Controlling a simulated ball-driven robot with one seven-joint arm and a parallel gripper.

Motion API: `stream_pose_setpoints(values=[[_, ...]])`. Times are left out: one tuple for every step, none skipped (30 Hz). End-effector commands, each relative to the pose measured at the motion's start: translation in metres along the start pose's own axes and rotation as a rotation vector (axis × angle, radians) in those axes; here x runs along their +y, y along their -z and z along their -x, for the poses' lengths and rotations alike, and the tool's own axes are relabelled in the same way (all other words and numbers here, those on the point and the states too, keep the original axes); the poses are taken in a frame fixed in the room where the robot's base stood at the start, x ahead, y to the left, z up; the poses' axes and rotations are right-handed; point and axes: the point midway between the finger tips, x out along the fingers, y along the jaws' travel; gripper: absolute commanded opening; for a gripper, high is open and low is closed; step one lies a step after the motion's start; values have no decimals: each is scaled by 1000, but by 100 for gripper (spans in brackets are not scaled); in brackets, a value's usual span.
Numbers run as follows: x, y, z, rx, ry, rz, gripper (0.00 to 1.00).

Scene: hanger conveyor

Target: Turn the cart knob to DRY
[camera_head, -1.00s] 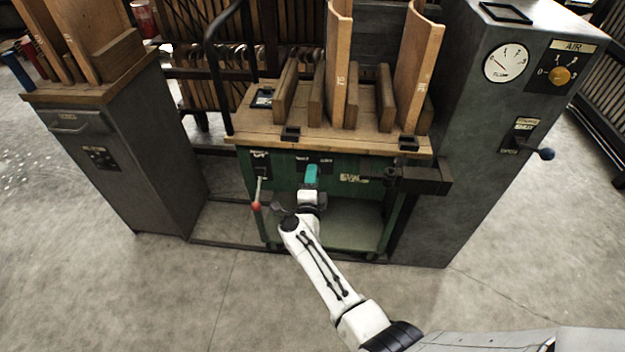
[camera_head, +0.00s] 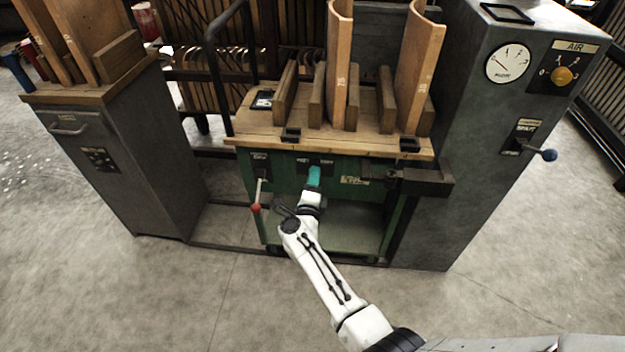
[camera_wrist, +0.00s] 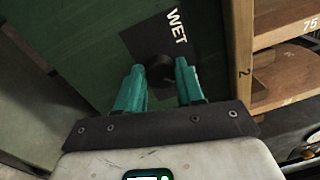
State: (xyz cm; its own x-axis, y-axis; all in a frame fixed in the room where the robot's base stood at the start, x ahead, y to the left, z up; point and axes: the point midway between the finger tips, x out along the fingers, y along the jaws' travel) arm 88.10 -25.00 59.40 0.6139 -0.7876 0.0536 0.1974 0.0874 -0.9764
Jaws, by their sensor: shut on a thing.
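The green cart (camera_head: 272,228) with a wooden top stands in the middle of the head view. My gripper (camera_head: 314,176) is at the upper front of the cart, its teal fingers against the dark label plate. In the wrist view my gripper (camera_wrist: 160,72) has its two fingers on either side of the black knob (camera_wrist: 176,68), shut on it. The word WET shows on the dark plate (camera_wrist: 155,35) above the knob, turned sideways in this view. DRY cannot be read in the wrist view. The knob's pointer is not clear. In the head view my gripper hides the knob.
A lever with a red ball (camera_head: 256,208) hangs on the cart front, left of my gripper. A dark clamp (camera_head: 425,180) sticks out at the cart's right. Grey cabinets stand left (camera_head: 150,165) and right (camera_head: 460,150). The floor in front is open.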

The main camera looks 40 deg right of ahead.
Motion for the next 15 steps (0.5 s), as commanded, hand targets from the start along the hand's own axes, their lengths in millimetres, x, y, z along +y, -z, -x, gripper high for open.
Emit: stream_pose_setpoints(values=[[2,1,1,1,-3,0,7],[2,1,1,1,-3,0,7],[2,1,1,1,-3,0,7],[2,1,1,1,-3,0,40],[2,1,1,1,-3,0,43],[2,1,1,1,-3,1,47],[2,1,1,1,-3,1,49],[1,1,0,1,-2,1,52],[1,1,0,1,-2,1,56],[1,1,0,1,-2,1,59],[1,1,0,1,-2,1,62],[1,1,0,1,-1,1,63],[1,1,0,1,-1,1,63],[1,1,0,1,-1,1,63],[1,0,0,1,-1,1,63]])
